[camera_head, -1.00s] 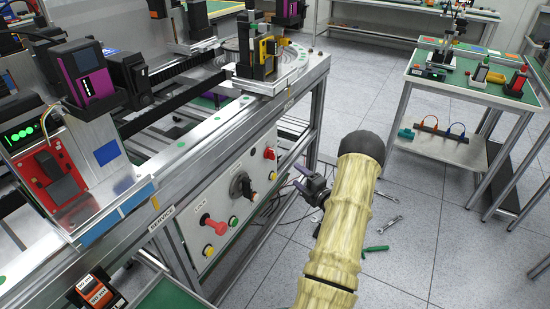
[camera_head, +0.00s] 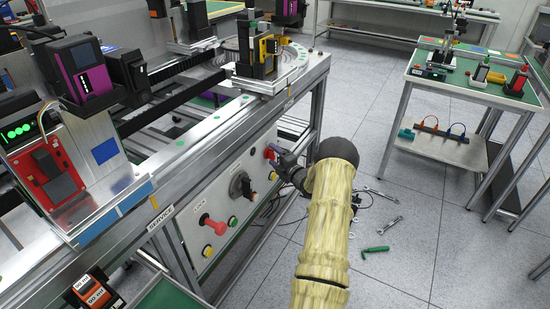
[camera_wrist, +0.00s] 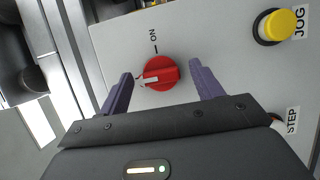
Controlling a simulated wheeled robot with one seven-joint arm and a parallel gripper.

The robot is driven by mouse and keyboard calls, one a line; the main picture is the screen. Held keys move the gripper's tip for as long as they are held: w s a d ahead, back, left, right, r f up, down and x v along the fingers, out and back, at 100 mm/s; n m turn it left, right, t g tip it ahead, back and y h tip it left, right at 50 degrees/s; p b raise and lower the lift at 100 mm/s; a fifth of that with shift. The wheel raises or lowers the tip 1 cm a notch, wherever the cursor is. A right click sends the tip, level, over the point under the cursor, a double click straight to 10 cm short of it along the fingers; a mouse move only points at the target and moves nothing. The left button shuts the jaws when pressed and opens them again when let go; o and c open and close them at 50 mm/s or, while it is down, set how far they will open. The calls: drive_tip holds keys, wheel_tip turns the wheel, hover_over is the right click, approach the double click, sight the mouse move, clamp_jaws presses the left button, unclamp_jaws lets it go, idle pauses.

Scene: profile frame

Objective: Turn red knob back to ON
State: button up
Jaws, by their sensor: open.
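The red knob (camera_wrist: 161,72) is on a light grey panel in the wrist view. Its white pointer stripe lies to the left in the picture, away from the ON tick (camera_wrist: 155,48) above the knob. The purple fingers of my gripper (camera_wrist: 162,70) are open, one on each side of the knob, with gaps visible; how far their tips are from the panel is hard to tell. In the head view, my gripper (camera_head: 279,158) is at the panel's right end, close to the red knob (camera_head: 269,153), which it partly hides.
The panel also carries a yellow JOG button (camera_wrist: 278,25), a black rotary knob (camera_head: 240,185) and a red mushroom button (camera_head: 213,226). Cables hang below my gripper. Wrenches (camera_head: 390,226) and a green-handled tool (camera_head: 376,250) lie on the floor.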

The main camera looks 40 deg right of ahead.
drive_tip(key=c, duration=1)
drive_tip(key=shift+r+m, duration=0.1)
drive_tip(key=shift+m, duration=0.3)
drive_tip(key=m+p, duration=0.1)
drive_tip(key=m+g, duration=0.1)
drive_tip(key=m, duration=0.1)
drive_tip(key=shift+r+g+y+p, duration=0.15)
drive_tip(key=shift+g+y+p, duration=0.15)
drive_tip(key=shift+p, duration=0.1)
drive_tip(key=m+g+y+p, duration=0.1)
drive_tip(key=m+g+p, duration=0.1)
drive_tip(key=m+p, duration=0.1)
drive_tip(key=shift+d+r+m, duration=0.1)
drive_tip(key=shift+r+m, duration=0.05)
drive_tip(key=shift+m, duration=0.35)
drive_tip(key=m+g+y+p, duration=0.1)
drive_tip(key=m+y+p, duration=0.1)
drive_tip(key=m, duration=0.1)
drive_tip(key=shift+d, duration=0.1)
drive_tip(key=shift+d+m+g+y+p, duration=0.1)
drive_tip(key=shift+m+g+y+p, duration=0.35)
drive_tip(key=shift+m+y, duration=0.65)
drive_tip(key=shift+m+h, duration=0.3)
